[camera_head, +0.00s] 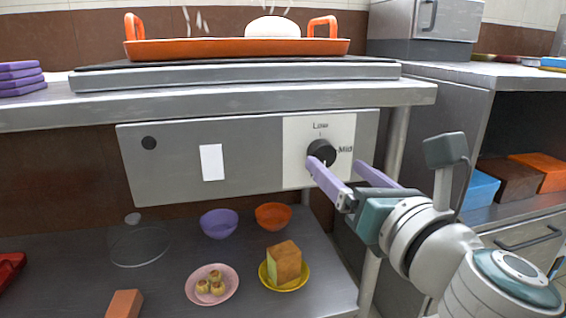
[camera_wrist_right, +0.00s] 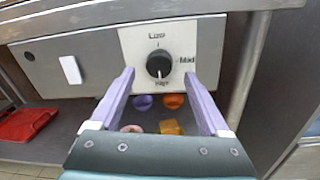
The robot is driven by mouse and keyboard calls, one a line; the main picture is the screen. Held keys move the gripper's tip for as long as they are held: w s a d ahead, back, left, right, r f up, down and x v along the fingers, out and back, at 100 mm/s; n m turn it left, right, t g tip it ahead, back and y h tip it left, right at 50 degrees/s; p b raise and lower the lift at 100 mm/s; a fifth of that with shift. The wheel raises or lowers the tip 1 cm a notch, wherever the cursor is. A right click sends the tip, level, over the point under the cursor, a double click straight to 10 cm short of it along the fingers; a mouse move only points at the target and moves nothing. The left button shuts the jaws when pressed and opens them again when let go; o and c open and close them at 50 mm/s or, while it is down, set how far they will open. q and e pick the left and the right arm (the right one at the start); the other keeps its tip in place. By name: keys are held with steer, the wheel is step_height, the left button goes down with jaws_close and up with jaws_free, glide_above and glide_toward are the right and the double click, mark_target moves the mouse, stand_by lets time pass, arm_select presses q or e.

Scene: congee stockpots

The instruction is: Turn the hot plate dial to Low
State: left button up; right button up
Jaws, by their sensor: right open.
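The black hot plate dial (camera_head: 321,151) sits on a white panel (camera_head: 292,130) on the front of the grey counter unit. Low is printed above it and Mid to its right. In the right wrist view the dial (camera_wrist_right: 159,64) shows a small light mark at its lower edge, toward a partly legible label below. My right gripper (camera_head: 338,165) is open, with its purple fingers in front of the panel. In the wrist view the fingers (camera_wrist_right: 158,75) stand either side of the dial, apart from it. My left gripper is not in view.
A steaming orange pan (camera_head: 180,48) sits on the hot plate (camera_head: 230,71) above. Bowls, a yellow plate with a cake block (camera_head: 284,262) and a pink plate (camera_head: 212,290) are on the lower shelf (camera_head: 165,300). A counter leg (camera_head: 397,140) stands right of the panel.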

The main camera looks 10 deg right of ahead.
mark_target(325, 157)
steer(key=shift+w+a+b, duration=0.15)
steer(key=shift+w+b, duration=0.05)
steer(key=shift+w, duration=0.7)
steer(key=shift+w+a+b, duration=0.1)
steer(key=shift+w+b, duration=0.05)
steer(key=shift+w, duration=0.75)
steer(key=shift+c, duration=0.4)
jaws_close()
